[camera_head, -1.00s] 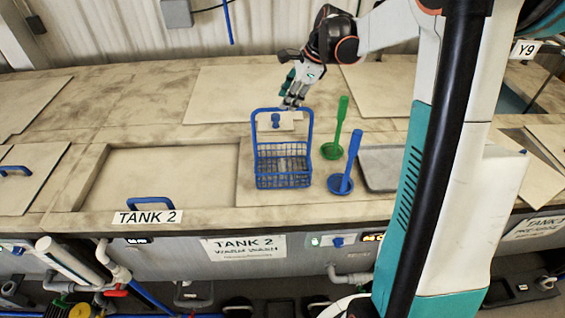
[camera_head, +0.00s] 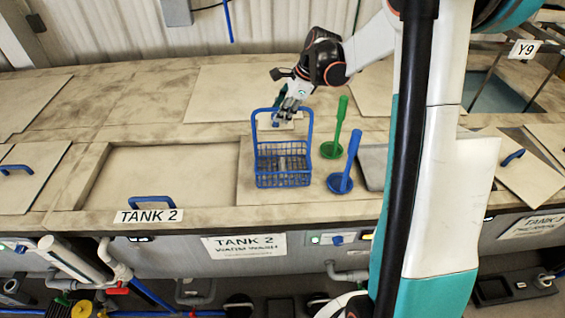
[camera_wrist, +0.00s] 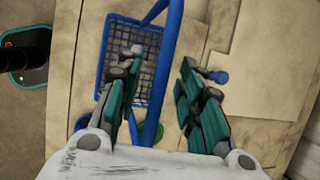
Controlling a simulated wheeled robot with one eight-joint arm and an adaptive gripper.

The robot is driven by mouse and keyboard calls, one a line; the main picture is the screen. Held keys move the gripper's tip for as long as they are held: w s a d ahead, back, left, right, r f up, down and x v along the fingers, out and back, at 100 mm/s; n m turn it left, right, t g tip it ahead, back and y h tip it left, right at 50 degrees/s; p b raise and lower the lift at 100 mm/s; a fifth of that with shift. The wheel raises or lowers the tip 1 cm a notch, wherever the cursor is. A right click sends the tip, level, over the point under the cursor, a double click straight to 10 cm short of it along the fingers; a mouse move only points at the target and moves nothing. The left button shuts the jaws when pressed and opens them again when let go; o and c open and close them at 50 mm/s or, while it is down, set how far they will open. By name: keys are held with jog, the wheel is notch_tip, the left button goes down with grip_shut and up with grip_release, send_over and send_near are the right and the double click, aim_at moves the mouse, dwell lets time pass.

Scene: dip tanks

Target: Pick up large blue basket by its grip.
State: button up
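The large blue basket (camera_head: 283,177) stands upright on the counter, right of the TANK 2 lid, with its tall grip (camera_head: 310,128) arching over it. My gripper (camera_head: 288,121) is at the top of the grip, just behind it or level with it. In the wrist view my gripper (camera_wrist: 158,70) is open, its two fingers spread apart. The grip (camera_wrist: 164,68) runs between the fingers there, nearer the left finger. The mesh of the basket (camera_wrist: 128,55) shows below and partly behind the left finger. I cannot tell whether a finger touches the grip.
A green long-handled tool (camera_head: 337,125) and a blue long-handled tool (camera_head: 348,160) stand close on the basket's right. A grey tray (camera_head: 372,166) lies beyond them. The TANK 2 lid (camera_head: 165,180) has a blue handle (camera_head: 152,202). The counter behind is mostly clear.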

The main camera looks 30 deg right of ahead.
jog(key=shift+f+b, duration=0.2)
jog(key=shift+b, duration=0.1)
jog(key=shift+c, duration=0.6)
grip_shut()
